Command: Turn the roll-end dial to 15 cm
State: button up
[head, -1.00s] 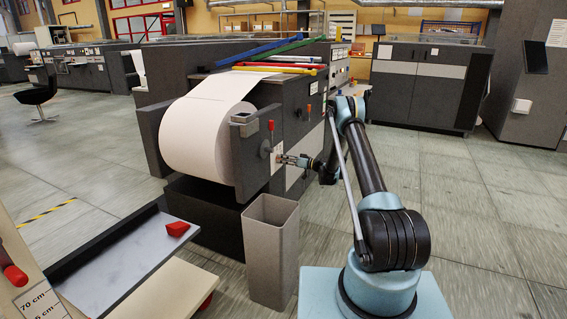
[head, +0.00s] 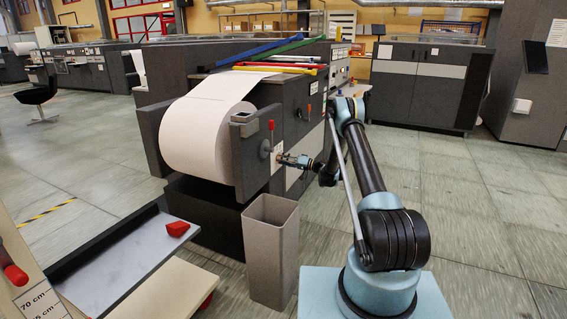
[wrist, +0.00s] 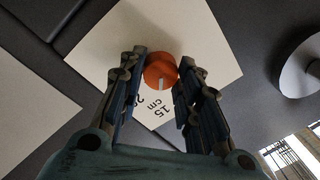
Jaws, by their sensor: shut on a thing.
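The roll-end dial (wrist: 159,68) is a round orange knob with a white pointer line, on a pale square plate (wrist: 205,45) in the wrist view. The line points down in the picture, towards the printed "15 cm" mark. Another mark to its left is partly hidden by a finger. My gripper (wrist: 161,73) has one finger on each side of the dial and is shut on it. In the head view my gripper (head: 280,158) reaches the plate on the machine's side, beside the big paper roll (head: 195,140). The dial is too small to read there.
A grey bin (head: 271,245) stands on the floor below my gripper. A red-knobbed lever (head: 271,127) and a grey round hub (head: 265,149) sit close to the plate. A tray with a red block (head: 177,229) lies at the front left. Open floor is to the right.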

jog(key=shift+o, duration=0.2)
jog(key=shift+w+d, duration=0.15)
jog(key=shift+w, duration=0.05)
jog(key=o, duration=1)
jog(key=shift+o, duration=0.2)
jog(key=shift+s, duration=0.1)
jog(key=v, duration=1.2)
jog(key=shift+f, duration=0.15)
